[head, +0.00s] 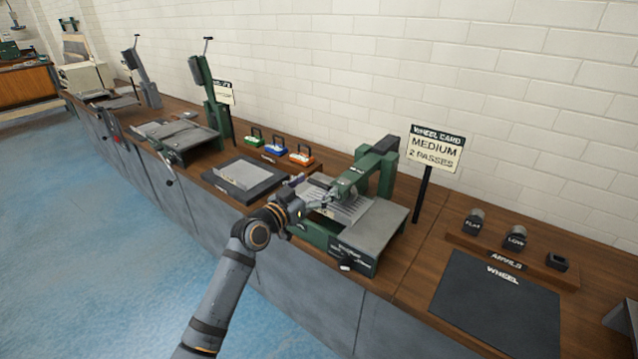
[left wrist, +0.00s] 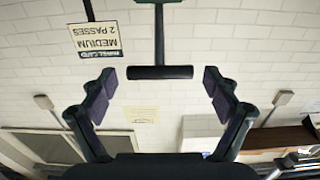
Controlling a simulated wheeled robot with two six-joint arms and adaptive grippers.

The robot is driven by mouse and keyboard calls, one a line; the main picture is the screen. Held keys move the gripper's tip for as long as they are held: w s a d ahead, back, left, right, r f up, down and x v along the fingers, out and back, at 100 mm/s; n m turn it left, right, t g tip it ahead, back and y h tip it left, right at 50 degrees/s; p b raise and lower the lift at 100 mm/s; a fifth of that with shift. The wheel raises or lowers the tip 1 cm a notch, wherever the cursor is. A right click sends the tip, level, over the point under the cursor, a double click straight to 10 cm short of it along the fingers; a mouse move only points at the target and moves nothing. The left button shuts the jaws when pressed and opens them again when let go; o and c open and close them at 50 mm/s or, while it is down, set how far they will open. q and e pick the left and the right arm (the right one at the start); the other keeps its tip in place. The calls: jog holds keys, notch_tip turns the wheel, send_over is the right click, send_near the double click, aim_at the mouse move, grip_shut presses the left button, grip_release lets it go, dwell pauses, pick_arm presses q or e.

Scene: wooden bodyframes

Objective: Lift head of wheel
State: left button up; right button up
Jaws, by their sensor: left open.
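The green wheel machine (head: 376,170) stands on the wooden bench, with a green head arm reaching left over a grey ridged plate (head: 378,226). My left gripper (head: 318,199) is at the left end of that arm. In the left wrist view, the left gripper (left wrist: 159,78) is open, with one finger on each side of a dark crossbar (left wrist: 160,72) on a thin stem. Gaps show between the bar and both fingers, so it is not gripped. My gripper hides part of the head's front in the head view. My right gripper is not in view.
A "MEDIUM 2 PASSES" card (head: 436,148) stands behind the machine on the right. Anvils (head: 515,240) sit on a rack behind a dark "WHEEL" mat (head: 492,305). A dark tray (head: 243,178) and small coloured blocks (head: 276,146) lie left of the machine.

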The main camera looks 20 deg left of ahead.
pick_arm(q)
jog(key=shift+x, duration=0.75)
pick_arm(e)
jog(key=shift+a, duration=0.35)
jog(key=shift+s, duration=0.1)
